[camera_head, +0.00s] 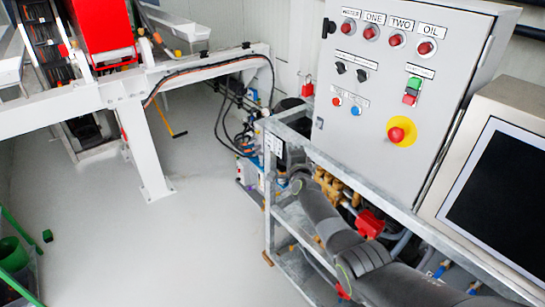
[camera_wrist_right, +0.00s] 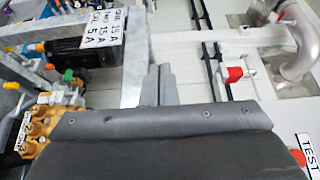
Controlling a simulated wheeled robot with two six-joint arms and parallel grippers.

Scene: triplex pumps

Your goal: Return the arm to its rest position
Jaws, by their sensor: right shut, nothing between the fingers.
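My right arm (camera_head: 325,220) reaches in from the lower right in the head view, in front of the pump frame and below the control cabinet. Its far end lies close to the frame's upright post, and the fingertips are hard to make out there. In the wrist view my right gripper (camera_wrist_right: 157,82) is shut and empty, with its two grey fingers together. The fingers appear close to the galvanised frame post (camera_wrist_right: 134,60) and the label plate (camera_wrist_right: 103,34); I cannot tell whether they touch. My left gripper is not in view.
The grey control cabinet (camera_head: 370,125) with red knobs and a screen (camera_head: 495,190) stand above the arm. A red valve handle (camera_head: 369,223) sits beside it. A white steel frame (camera_head: 150,150) stands at the left. The grey floor (camera_head: 180,240) between is open.

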